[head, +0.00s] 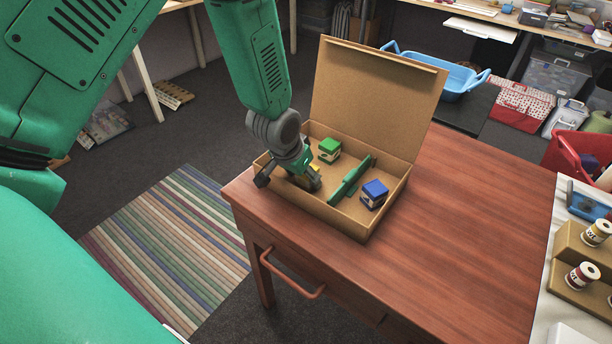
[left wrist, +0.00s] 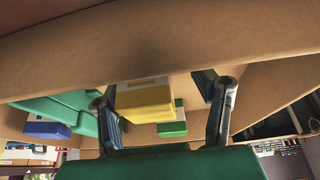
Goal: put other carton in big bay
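An open cardboard box (head: 338,218) stands on the wooden table, split by a green divider (head: 351,181). A green-topped carton (head: 329,150) sits in the wider left bay. A blue-topped carton (head: 374,194) sits in the narrower right bay. My left gripper (head: 308,180) reaches down into the left bay, beside a yellow-topped carton (head: 315,169) that it partly hides. In the left wrist view the yellow carton (left wrist: 145,102) lies between the open fingers, close to the left one, with a gap to the right one. The blue carton (left wrist: 46,128) and green carton (left wrist: 171,129) show beyond. My right gripper is out of view.
The box's raised lid (head: 368,98) stands behind the bays. The wooden table (head: 465,220) is clear to the right of the box. A pale surface at the far right holds spools (head: 582,276). A blue basket (head: 455,80) stands behind the table.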

